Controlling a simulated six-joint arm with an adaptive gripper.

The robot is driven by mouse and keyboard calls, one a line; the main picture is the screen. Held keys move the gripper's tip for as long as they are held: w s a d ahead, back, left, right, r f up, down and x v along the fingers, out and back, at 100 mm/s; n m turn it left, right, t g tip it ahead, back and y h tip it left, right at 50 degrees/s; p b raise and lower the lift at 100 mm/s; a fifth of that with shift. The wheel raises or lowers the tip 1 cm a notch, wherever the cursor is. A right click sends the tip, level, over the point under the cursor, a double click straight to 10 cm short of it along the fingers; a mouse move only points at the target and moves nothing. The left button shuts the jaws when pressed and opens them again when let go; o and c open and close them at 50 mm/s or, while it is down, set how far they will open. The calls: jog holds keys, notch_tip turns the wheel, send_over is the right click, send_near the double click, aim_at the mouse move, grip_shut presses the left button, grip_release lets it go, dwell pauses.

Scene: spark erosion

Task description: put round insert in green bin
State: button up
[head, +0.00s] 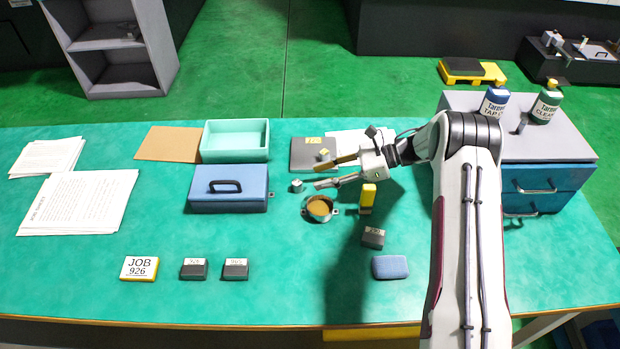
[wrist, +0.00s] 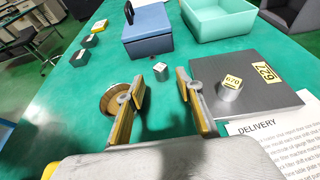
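Two small grey metal inserts show. One with a yellow 620 label (wrist: 230,88) looks round and stands on a dark plate, also in the head view (head: 323,154). The other, white-topped (wrist: 160,72), stands on the green table left of the plate, also in the head view (head: 297,186); its exact shape is too small to tell. The pale green bin (head: 235,158) is behind the blue box, also at the top of the wrist view (wrist: 215,32). My gripper (head: 314,177) is open and empty; in the wrist view its fingers (wrist: 160,80) point toward the white-topped insert.
A blue handled box (head: 228,203) stands in front of the bin. A round brass-coloured dish (head: 319,208) and a yellow upright block (head: 368,195) are near my gripper. The dark plate (wrist: 262,100) lies beside a delivery paper (wrist: 270,135).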

jog(key=shift+v, duration=2)
